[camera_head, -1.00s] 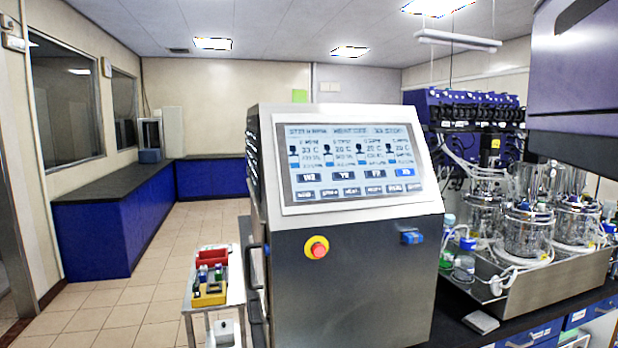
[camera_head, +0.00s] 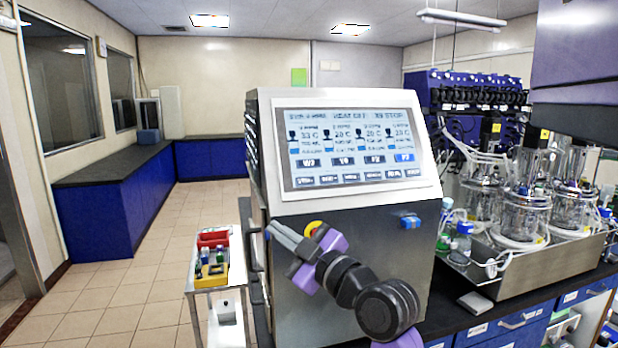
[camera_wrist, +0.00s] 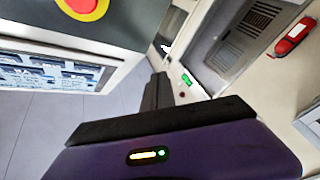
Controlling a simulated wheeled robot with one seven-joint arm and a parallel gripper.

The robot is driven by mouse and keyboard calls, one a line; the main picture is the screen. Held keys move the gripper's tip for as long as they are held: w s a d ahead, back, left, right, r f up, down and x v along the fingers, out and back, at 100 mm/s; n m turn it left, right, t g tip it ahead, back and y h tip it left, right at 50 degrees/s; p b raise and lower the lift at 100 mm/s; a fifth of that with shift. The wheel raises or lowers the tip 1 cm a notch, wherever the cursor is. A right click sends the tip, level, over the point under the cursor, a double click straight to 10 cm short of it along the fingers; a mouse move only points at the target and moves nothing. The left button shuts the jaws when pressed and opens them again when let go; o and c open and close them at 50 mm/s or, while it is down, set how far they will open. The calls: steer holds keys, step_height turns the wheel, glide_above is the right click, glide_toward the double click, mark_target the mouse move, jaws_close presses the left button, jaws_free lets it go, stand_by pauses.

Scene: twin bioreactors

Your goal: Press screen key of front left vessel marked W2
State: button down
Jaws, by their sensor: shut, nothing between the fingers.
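The control screen (camera_head: 350,147) is on the sloped upper face of a metal cabinet, with several vessel columns and a row of blue keys below them. The leftmost key (camera_head: 308,162) seems to read W2, though the lettering is blurred; the rightmost key (camera_head: 403,157) is brighter blue. My gripper (camera_head: 271,229) is shut and empty. It is in front of the cabinet, below the screen's lower left corner, pointing up-left and apart from the keys. The wrist view shows its dark fingers (camera_wrist: 157,92) and part of the screen (camera_wrist: 45,72) at left, tilted.
A red stop button on a yellow ring (camera_head: 313,228) is partly hidden behind my gripper. A blue switch (camera_head: 410,221) is on the cabinet's right. Glass vessels (camera_head: 525,205) stand in a metal tray at right. A small cart (camera_head: 212,282) stands at left; floor is clear beyond.

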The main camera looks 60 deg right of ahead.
mark_target(320, 158)
steer(key=s+d+r+n, duration=0.3)
steer(key=r+n, duration=0.1)
steer(key=r, duration=0.4)
steer(key=s+d+r+n, duration=0.4)
steer(key=r, duration=0.4)
steer(key=shift+d+r+p, duration=0.2)
steer(key=shift+p, duration=0.15)
steer(key=w+d+f+b, duration=0.3)
steer(key=w+d+f, duration=0.1)
steer(key=d, duration=0.1)
steer(key=shift+w+d+f, duration=0.25)
steer(key=shift+w+d, duration=0.15)
steer(key=shift+w+d+f+b, duration=0.1)
steer(key=shift+f+b, duration=0.05)
steer(key=shift+b, duration=0.15)
stand_by(0.9)
steer(key=shift+w+d, duration=0.15)
